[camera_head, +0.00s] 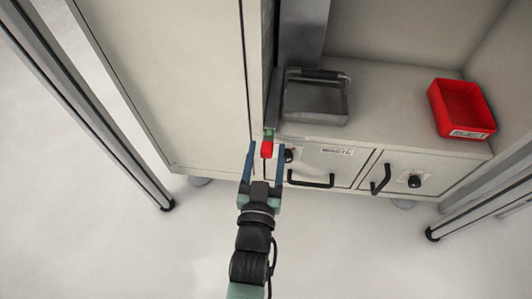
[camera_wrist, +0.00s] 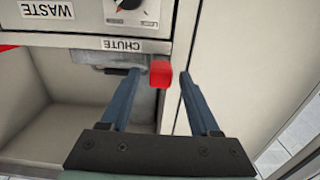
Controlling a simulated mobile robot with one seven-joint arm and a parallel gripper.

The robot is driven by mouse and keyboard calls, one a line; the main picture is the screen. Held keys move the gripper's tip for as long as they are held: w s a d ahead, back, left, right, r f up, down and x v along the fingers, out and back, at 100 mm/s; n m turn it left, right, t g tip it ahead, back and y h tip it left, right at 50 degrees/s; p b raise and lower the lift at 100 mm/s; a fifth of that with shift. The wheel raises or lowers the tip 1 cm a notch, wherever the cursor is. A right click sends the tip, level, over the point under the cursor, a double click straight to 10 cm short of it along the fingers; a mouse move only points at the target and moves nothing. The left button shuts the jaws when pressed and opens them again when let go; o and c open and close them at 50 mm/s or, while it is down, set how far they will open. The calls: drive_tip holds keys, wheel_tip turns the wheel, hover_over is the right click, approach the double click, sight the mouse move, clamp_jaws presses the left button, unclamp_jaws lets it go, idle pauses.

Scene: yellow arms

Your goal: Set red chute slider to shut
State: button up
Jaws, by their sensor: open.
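The red chute slider (camera_head: 267,149) is a small red block at the front edge of the cabinet, at the end of a grey upright strip with a green patch behind it. In the wrist view the red slider (camera_wrist: 161,74) shows beside the CHUTE label (camera_wrist: 121,45). My gripper (camera_head: 266,146) is open, its two blue fingers on either side of the slider. In the wrist view the gripper's fingertips (camera_wrist: 160,73) flank the red block, with a small gap visible on each side. Whether the slider stands at open or shut cannot be read.
A grey metal box with a handle (camera_head: 315,101) stands on the shelf behind the slider. A red bin (camera_head: 462,110) sits farther right. Below are a drawer (camera_head: 333,163) and door (camera_head: 410,177) with black handles and knobs. A tall cabinet panel (camera_head: 170,85) stands left. Open floor lies in front.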

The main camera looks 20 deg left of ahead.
drive_tip(key=shift+c, duration=0.3)
clamp_jaws()
idle(1.1)
